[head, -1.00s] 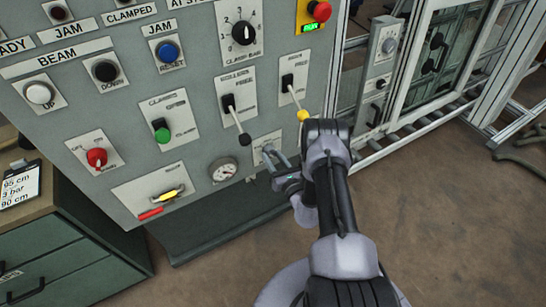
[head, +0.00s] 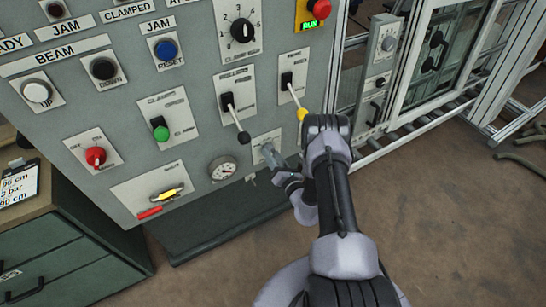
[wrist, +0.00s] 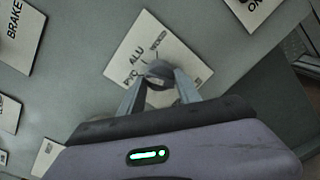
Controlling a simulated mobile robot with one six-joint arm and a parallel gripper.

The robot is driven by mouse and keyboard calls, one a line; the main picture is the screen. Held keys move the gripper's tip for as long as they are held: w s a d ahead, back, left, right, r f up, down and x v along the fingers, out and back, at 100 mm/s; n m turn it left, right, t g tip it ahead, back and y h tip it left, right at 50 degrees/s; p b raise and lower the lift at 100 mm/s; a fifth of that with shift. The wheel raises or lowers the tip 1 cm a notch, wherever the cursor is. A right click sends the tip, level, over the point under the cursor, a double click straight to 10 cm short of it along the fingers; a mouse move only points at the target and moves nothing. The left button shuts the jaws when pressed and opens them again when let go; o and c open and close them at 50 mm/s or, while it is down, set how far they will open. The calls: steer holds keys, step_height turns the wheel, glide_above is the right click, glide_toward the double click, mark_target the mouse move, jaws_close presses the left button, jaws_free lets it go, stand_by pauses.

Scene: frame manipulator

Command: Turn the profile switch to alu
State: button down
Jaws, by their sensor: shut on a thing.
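The profile switch is a small grey knob (wrist: 158,69) on a pale plate low on the grey panel. In the wrist view the plate shows ALU at upper left, a word partly readable as PVC at lower left, and blurred lettering at the right. The plate (head: 262,137) also shows in the head view, partly behind my gripper. My gripper (wrist: 158,77) is shut on the knob, one finger on each side. In the head view my gripper (head: 268,153) reaches the plate from the lower right. The knob's pointer is too small to read.
A lever with a black ball (head: 243,137) and a lever with a yellow ball (head: 302,114) stick out just above my gripper. A red knob (head: 95,156) is farther left. Open floor (head: 450,230) lies at the right.

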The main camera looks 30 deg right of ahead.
steer(key=shift+w+r+m, duration=0.1)
steer(key=shift+r+m, duration=0.1)
steer(key=shift+m, duration=1.6)
steer(key=c, duration=0.9)
jaws_free()
steer(key=shift+o, duration=0.2)
steer(key=shift+f, duration=0.1)
